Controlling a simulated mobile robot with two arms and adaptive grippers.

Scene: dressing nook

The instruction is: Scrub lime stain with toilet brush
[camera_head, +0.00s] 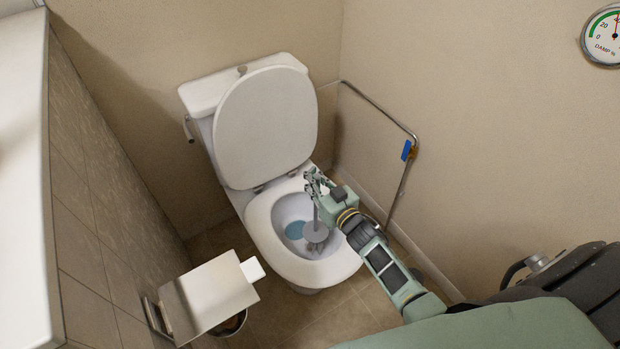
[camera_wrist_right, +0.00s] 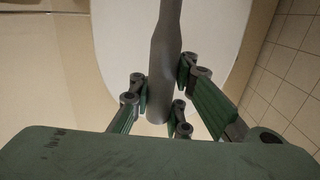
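The toilet (camera_head: 268,215) stands against the back wall with its lid up, and blue water (camera_head: 295,229) shows in the bowl. My right gripper (camera_head: 317,183) is above the bowl's right rim. It is shut on the grey handle of the toilet brush (camera_head: 316,232), whose head hangs down inside the bowl. In the right wrist view the brush handle (camera_wrist_right: 165,60) runs between the fingers of my gripper (camera_wrist_right: 160,105). I cannot make out a lime stain; the brush head hides part of the bowl. My left gripper is not in view.
A toilet roll holder (camera_head: 205,295) juts out at the front left beside the tiled partition (camera_head: 85,200). A metal rail (camera_head: 378,108) with a blue piece is on the right wall. A damp gauge (camera_head: 603,38) hangs at upper right.

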